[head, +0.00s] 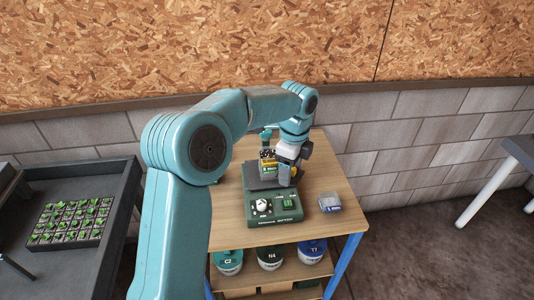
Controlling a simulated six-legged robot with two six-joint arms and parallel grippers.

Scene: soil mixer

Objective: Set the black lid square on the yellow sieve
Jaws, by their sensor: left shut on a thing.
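My left gripper (281,157) is over the green machine on the wooden table, at the right side of a small stack. It is shut on what looks like the black lid (267,154), a dark piece at the top of the stack. The yellow sieve (268,163) shows as a yellow band just below it. The gripper and wrist hide the right part of both. I cannot tell whether the lid touches the sieve or sits square. My right gripper is not in view.
The green machine (272,208) has a white knob and a grey platform. Lidded tubs (270,257) stand on the shelf below. A seedling tray (70,221) sits on the dark bench at left.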

